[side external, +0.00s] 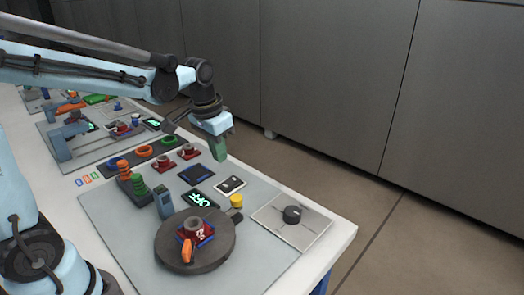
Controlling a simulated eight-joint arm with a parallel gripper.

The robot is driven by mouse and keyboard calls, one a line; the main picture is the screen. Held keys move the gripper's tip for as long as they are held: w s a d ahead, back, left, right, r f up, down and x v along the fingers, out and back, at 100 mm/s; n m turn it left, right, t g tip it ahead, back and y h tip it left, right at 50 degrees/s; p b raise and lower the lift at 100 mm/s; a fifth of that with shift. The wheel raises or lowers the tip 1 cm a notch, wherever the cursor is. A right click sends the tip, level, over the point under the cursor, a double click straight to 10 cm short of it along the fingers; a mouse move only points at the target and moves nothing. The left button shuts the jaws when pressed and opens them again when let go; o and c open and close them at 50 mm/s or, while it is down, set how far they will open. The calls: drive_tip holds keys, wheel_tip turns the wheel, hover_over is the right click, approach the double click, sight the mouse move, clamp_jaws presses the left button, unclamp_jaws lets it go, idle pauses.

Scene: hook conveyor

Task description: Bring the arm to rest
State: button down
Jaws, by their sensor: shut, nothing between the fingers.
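My gripper (219,148) hangs fingers down above the far right part of the white table (338,229). Its green fingers are shut with nothing between them. It is in the air, apart from the things below it. My pale blue arm reaches in from the left. A dark round turntable (168,243) on the near grey board (120,222) bears a red and blue part with a grey ring (195,226) and an orange piece (187,251).
A dial plate (291,217) lies at the right corner. Stacked green rings (140,186), a yellow knob (236,201), a small display (201,199) and a dark tray (196,173) stand near the turntable. Other boards continue behind. Grey cabinets (330,70) stand beyond open floor.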

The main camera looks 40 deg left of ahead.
drive_tip(key=s+d+t, duration=0.5)
drive_tip(key=s, duration=0.4)
drive_tip(key=shift+s+d+r, duration=0.2)
drive_tip(key=shift+s+r, duration=0.05)
drive_tip(key=shift+r, duration=0.1)
idle(0.6)
